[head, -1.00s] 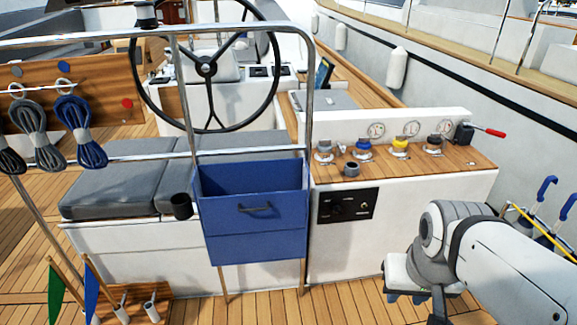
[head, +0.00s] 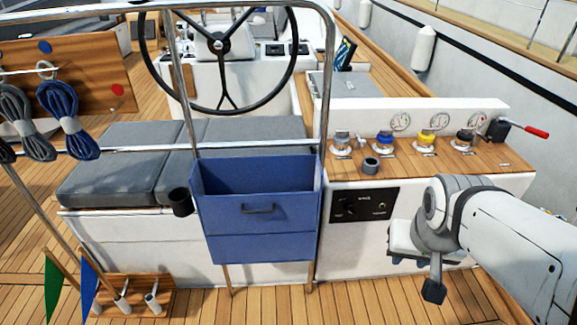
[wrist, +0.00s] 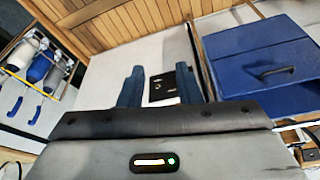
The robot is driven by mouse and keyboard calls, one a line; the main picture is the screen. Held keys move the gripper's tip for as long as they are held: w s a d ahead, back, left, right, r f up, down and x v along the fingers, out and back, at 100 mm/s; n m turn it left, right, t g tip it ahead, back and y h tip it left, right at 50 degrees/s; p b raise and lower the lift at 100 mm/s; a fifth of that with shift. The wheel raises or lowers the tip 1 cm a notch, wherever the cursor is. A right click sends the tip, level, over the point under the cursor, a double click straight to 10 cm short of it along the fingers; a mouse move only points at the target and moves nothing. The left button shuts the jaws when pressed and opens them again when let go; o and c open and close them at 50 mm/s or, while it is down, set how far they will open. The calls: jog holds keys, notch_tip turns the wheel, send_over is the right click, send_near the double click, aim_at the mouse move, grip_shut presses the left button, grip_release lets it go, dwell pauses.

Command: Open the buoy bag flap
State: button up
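The blue buoy bag (head: 262,248) hangs on the metal rail left of the middle in the head view. Its top shows a dark opening, and its front panel with a dark handle (head: 258,209) hangs flat against the bag. In the wrist view the bag (wrist: 240,42) is at the upper right, with its handle (wrist: 282,70) facing the camera. My gripper (wrist: 159,68) has its two blue fingers spread with nothing between them. It is right of the bag in the head view, low before the white console, and apart from it.
A steel rail (head: 328,95) frames the bag, with a dark cup holder (head: 180,202) on its left. The white console (head: 345,250) carries winches and a red-tipped lever (head: 536,132). Flags (head: 88,283) stand at lower left. Deck before the bag is clear.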

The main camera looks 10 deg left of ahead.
aim_at(263, 215)
jog(key=w+a+f+m+t+y+b, duration=0.1)
jog(key=w+a+f+t+y+b, duration=0.1)
jog(key=w+a+f+t+b, duration=0.65)
jog(key=w+a+f+m+g+y+b, duration=0.15)
jog(key=w+f, duration=0.35)
jog(key=w, duration=0.9)
jog(key=s+a+f+m+y+b, duration=0.1)
jog(key=a+f+y+b, duration=0.35)
jog(key=a+y, duration=0.35)
jog(key=a+f+m+y+b, duration=0.1)
jog(key=a+f+y+b, duration=0.3)
jog(key=a, duration=0.6)
jog(key=shift+g+y, duration=0.3)
jog(key=shift+y, duration=0.35)
jog(key=x, duration=0.5)
jog(key=f+x, duration=0.1)
jog(key=x, duration=0.1)
jog(key=shift+s+a, duration=0.1)
jog(key=shift+a, duration=0.3)
grip_shut()
